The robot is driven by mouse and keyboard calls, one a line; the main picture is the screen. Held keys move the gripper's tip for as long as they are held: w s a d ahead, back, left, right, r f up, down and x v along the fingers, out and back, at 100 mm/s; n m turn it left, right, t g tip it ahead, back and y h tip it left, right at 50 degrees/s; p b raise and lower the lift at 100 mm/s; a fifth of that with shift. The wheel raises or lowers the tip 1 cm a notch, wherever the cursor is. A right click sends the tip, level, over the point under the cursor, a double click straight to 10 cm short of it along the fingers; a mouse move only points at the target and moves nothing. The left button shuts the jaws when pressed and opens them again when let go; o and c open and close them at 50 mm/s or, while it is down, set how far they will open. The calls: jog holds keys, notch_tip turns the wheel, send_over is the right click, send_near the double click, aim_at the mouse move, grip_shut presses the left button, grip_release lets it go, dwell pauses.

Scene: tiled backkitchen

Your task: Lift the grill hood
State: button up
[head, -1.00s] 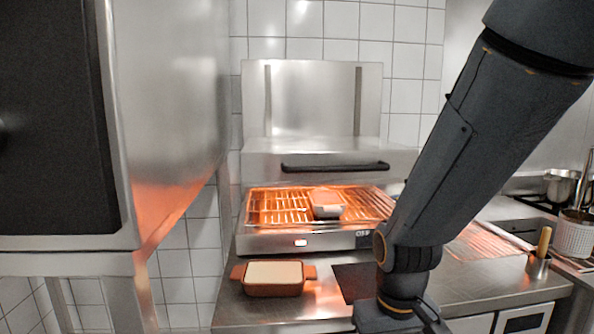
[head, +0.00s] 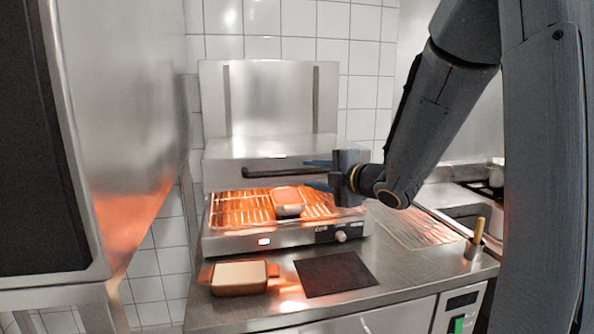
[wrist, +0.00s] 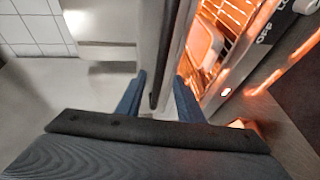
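The grill hood (head: 270,150) is a steel box raised over the glowing grill rack (head: 240,208). A dark bar handle (head: 265,171) runs along its front. My gripper (head: 318,175) is at the right part of the handle, its blue fingers apart, one near handle height and one lower. In the wrist view the dark handle (wrist: 154,98) shows between the open fingers of my gripper (wrist: 158,98). I cannot tell whether either finger touches it.
A brown dish with pale contents (head: 287,200) sits on the lit rack. Another brown dish (head: 238,278) and a dark mat (head: 335,273) lie on the steel counter (head: 400,280). A holder with a wooden handle (head: 474,245) stands at right. A large steel cabinet (head: 120,110) fills the left.

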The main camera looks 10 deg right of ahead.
aim_at(299, 172)
jog(key=p+x, duration=0.1)
jog(key=x, duration=0.6)
jog(key=shift+w+a+f+p, duration=0.1)
jog(key=shift+w+p, duration=0.1)
jog(key=shift+p, duration=0.1)
grip_shut()
